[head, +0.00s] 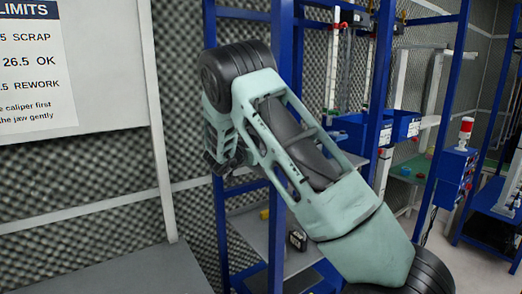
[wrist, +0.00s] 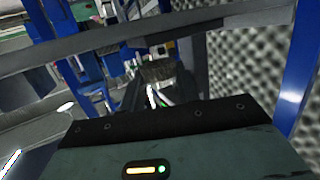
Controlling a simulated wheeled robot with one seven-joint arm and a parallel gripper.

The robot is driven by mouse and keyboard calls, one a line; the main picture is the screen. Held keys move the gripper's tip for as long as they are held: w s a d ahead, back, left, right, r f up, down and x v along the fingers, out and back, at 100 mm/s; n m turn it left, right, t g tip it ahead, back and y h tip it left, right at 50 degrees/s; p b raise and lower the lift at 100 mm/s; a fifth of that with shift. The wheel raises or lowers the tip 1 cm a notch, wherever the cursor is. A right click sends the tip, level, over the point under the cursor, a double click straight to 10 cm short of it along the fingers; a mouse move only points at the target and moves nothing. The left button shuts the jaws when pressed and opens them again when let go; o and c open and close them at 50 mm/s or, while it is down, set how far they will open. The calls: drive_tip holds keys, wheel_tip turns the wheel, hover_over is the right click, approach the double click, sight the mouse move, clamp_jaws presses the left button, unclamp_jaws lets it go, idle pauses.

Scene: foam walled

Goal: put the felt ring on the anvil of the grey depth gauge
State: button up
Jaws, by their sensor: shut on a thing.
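My gripper (wrist: 158,88) shows in the wrist view beyond its dark-edged palm, with its dark fingers close together. It is shut on a small grey-brown thing (wrist: 156,73) at the fingertips, which looks like the felt ring, though its shape is blurred. In the head view my arm fills the middle and my gripper cannot be made out. I cannot pick out the grey depth gauge or its anvil for certain. A small dark device (head: 297,240) sits on a grey shelf behind my arm, partly hidden by a blue post.
Blue rack posts (head: 281,150) stand close behind my arm. Blue bins (head: 405,126) are on the rack to the right. A blue box with a red-topped signal light (head: 466,130) stands farther right. A grey bench top (head: 150,272) at lower left is bare. A sign (head: 35,65) hangs above.

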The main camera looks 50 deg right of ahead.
drive_tip(key=d+p, duration=0.1)
drive_tip(key=d, duration=0.1)
drive_tip(key=w+d+p, duration=0.1)
drive_tip(key=d, duration=0.2)
drive_tip(key=shift+w+r, duration=0.1)
drive_tip(key=shift+a+f+p, duration=0.25)
drive_tip(key=shift+f+p, duration=0.15)
drive_tip(key=shift+f, duration=0.5)
drive_tip(key=shift+f, duration=0.1)
drive_tip(key=o, duration=0.9)
drive_tip(key=shift+o, duration=0.2)
